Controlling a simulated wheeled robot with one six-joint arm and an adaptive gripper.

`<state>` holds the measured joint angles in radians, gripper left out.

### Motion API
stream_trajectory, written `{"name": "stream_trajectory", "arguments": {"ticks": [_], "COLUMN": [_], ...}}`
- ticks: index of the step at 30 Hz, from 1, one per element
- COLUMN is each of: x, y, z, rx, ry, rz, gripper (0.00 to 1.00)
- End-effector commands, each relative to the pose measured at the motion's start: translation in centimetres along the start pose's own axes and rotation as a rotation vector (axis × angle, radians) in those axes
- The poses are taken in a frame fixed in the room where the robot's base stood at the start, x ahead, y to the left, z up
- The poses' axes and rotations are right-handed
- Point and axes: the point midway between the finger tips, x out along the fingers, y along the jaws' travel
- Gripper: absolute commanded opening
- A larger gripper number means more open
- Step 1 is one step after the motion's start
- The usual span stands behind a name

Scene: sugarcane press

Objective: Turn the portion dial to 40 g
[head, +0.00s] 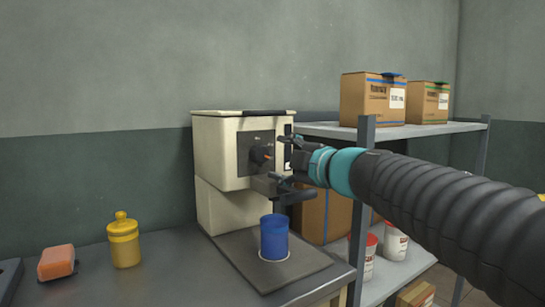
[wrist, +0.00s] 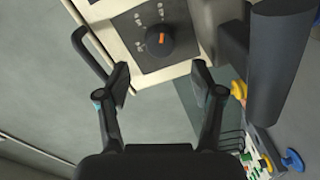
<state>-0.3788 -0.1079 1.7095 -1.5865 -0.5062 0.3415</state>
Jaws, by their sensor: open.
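The portion dial (wrist: 158,50) is a dark round knob with an orange mark on a dark panel in the wrist view. Small white markings surround it, too small to read. In the head view the dial (head: 259,155) sits on the front of the cream machine (head: 214,150), partly lost against the dark panel. My gripper (wrist: 160,75) is open, its two fingers apart and empty, with the dial beyond the gap between the tips. In the head view my gripper (head: 287,165) is in front of the machine's right side. The fingers appear clear of the dial.
A blue cup (head: 274,240) stands on the machine's base plate (head: 235,249). A shelf (head: 440,130) with cardboard boxes (head: 372,100) stands at right. White tubs (head: 395,243) sit lower down.

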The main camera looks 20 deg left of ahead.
Motion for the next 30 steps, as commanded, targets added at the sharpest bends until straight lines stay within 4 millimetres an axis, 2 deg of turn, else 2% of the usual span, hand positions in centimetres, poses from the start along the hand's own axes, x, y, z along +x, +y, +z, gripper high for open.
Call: {"name": "stream_trajectory", "arguments": {"ticks": [3,9,15,24,27,30], "x": [-2.4,-4.9,-5.7,-5.8,-6.5,-8.6], "y": [0.1,0.1,-0.1,0.0,0.6,1.4], "z": [0.1,0.1,0.1,0.1,1.0,3.3], "rx": [0.0,-0.001,0.001,0.004,0.034,0.111], "ry": [-0.002,-0.002,-0.001,-0.005,-0.045,-0.148], "rz": [0.002,0.001,-0.001,0.004,0.042,0.125], "gripper": [0.67,0.67,0.67,0.67,0.67,0.67]}}
